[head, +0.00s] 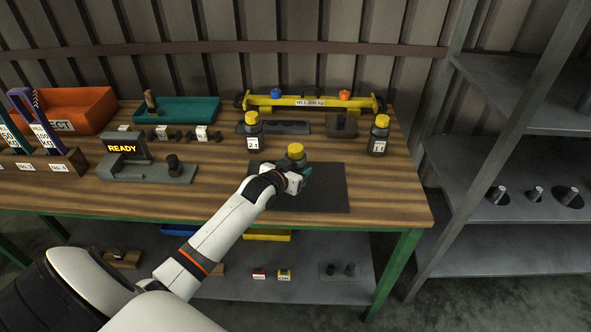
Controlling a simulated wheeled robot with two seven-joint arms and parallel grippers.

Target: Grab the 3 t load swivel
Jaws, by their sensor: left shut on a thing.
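My left gripper (302,174) reaches over the dark mat (330,195) on the workbench and is shut on a yellow-topped load swivel (296,152). The gripper hides its lower part and any label, so I cannot read its rating. A second yellow-topped swivel (253,130), whose label seems to read 2 t, stands upright behind and to the left. A third swivel (379,136), whose label seems to read 1 t, stands upright to the right behind the mat. My right gripper is not in view.
A yellow lifting beam (310,103) lies at the back of the bench. A READY display (124,147) on a grey fixture, a teal tray (177,109) and an orange bin (75,108) are to the left. Grey shelving (500,155) stands right. The mat's right part is clear.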

